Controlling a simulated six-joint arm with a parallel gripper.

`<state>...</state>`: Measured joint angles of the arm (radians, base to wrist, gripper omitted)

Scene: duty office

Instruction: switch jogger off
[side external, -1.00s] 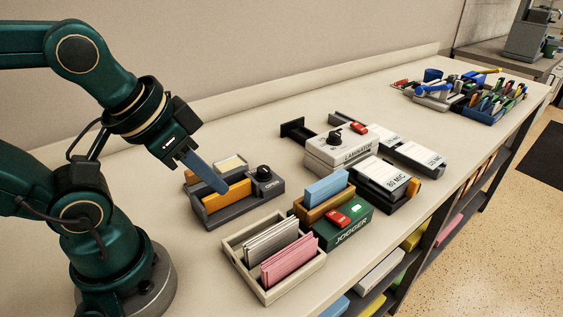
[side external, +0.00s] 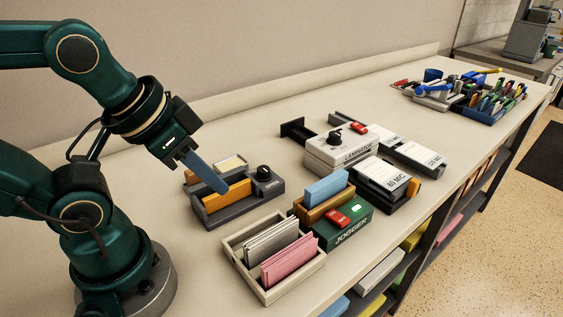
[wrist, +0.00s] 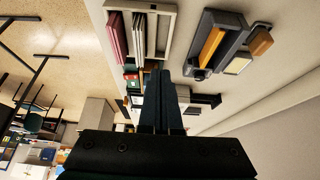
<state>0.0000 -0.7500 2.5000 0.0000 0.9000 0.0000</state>
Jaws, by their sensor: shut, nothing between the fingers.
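The jogger (side external: 346,230) is a green box lettered JOGGER, at the front edge of the bench in the side view. A red rocker switch (side external: 338,217) sits on its top; I cannot tell which way it is tipped. Blue cards (side external: 327,187) stand in the brown holder (side external: 315,211) at its back. In the wrist view the jogger (wrist: 131,84) is small and partly hidden by my fingers. My gripper (side external: 222,188) is shut and empty, pointing down to the right over the grey unit with orange cards, left of the jogger. Its fingers also show in the wrist view (wrist: 159,80).
A beige tray (side external: 243,272) with grey and pink cards stands in front of the jogger. The grey unit (side external: 240,208) with a black knob lies under my gripper. The laminator (side external: 330,153) stands behind the jogger. Pouch boxes (side external: 384,187) are to the right. Bare bench lies around the grey unit.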

